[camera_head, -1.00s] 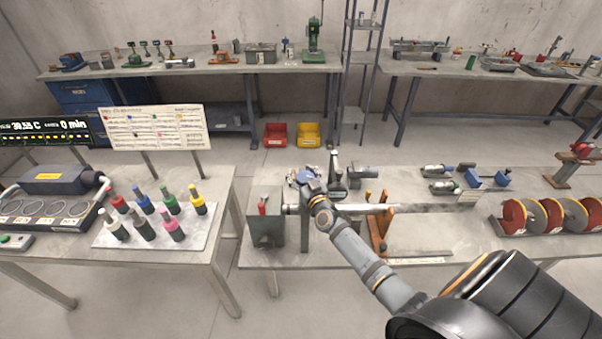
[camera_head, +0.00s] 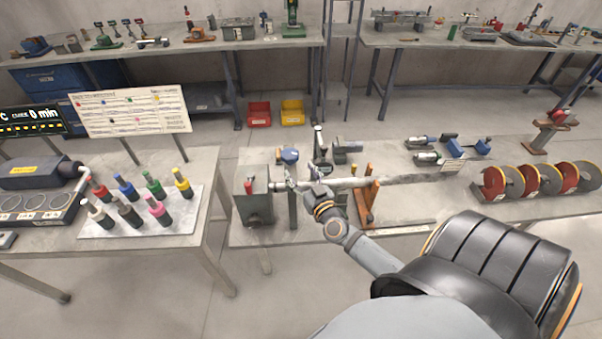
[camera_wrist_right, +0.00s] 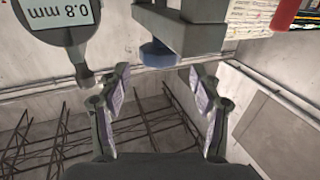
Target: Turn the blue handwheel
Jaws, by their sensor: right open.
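The blue handwheel (camera_head: 289,154) sits at the back of the bench-top device, beside an upright post. My right gripper (camera_head: 318,190) is in front of it and to its right in the head view, apart from it, near the long metal shaft. In the right wrist view my right gripper (camera_wrist_right: 160,80) is open, with nothing between its fingers. A round blue part (camera_wrist_right: 157,53), which looks like the handwheel, shows just beyond the fingertips under a grey block. My left gripper is in neither view.
A grey box with a red knob (camera_head: 249,187) stands left of the gripper, and an orange stand (camera_head: 368,203) to the right. Red and grey discs (camera_head: 494,184) stand farther right.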

